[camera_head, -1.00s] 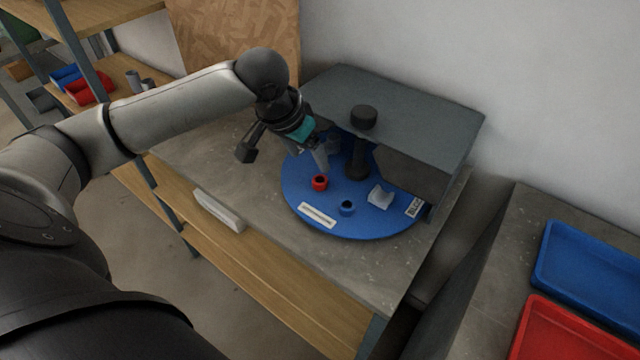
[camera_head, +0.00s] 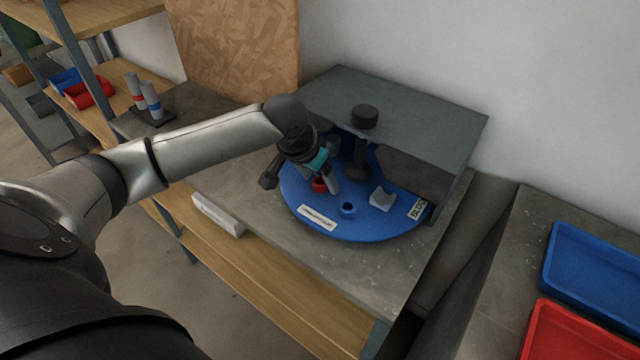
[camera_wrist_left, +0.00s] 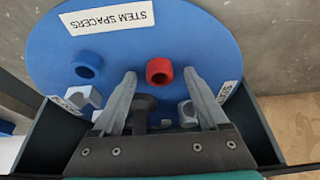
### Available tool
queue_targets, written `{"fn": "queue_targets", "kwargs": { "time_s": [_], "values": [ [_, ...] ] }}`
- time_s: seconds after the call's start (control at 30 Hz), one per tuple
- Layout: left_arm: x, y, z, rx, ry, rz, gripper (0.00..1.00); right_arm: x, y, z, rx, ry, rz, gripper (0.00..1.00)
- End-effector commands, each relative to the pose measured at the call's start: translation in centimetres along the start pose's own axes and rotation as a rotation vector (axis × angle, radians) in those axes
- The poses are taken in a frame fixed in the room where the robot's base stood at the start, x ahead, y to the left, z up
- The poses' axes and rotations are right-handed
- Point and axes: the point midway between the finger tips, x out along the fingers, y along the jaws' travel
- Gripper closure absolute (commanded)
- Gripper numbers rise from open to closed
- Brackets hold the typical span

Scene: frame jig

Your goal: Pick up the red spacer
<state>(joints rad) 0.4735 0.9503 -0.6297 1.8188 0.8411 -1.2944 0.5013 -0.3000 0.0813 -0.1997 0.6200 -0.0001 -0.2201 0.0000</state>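The red spacer (camera_head: 319,186) is a short ring on the blue round turntable (camera_head: 370,227), partly hidden behind my left gripper in the head view. In the head view the left gripper (camera_head: 328,190) is tilted down over the turntable beside the spacer. My right gripper is not in view.
A blue spacer (camera_head: 347,209) and a light grey block (camera_head: 381,198) sit on the turntable. A grey cover (camera_head: 420,115) with a black knob (camera_head: 364,116) overhangs its back. A white bar (camera_head: 217,214) lies at the bench's front edge. Blue and red trays (camera_head: 590,262) stand at right.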

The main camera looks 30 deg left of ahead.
Motion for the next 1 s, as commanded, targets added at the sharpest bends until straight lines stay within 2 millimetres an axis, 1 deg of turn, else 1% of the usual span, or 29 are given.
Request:
{"fn": "queue_targets", "kwargs": {
  "time_s": [0.03,0.07,0.67,0.7,1.0],
  "values": [
    [-0.02,0.00,0.00,0.000,0.000,0.000,0.28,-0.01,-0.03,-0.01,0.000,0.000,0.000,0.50],
    [-0.03,0.00,0.00,0.000,0.000,0.000,0.31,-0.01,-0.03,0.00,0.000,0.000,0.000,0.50],
    [-0.03,-0.01,0.03,-0.001,-0.001,0.000,0.99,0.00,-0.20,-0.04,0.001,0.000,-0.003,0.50],
    [-0.03,-0.01,0.03,-0.001,-0.001,0.000,1.00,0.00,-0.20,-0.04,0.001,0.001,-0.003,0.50],
    [-0.06,-0.02,0.01,-0.001,-0.001,0.000,1.00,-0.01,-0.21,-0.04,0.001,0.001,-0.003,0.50]
  ]
}}
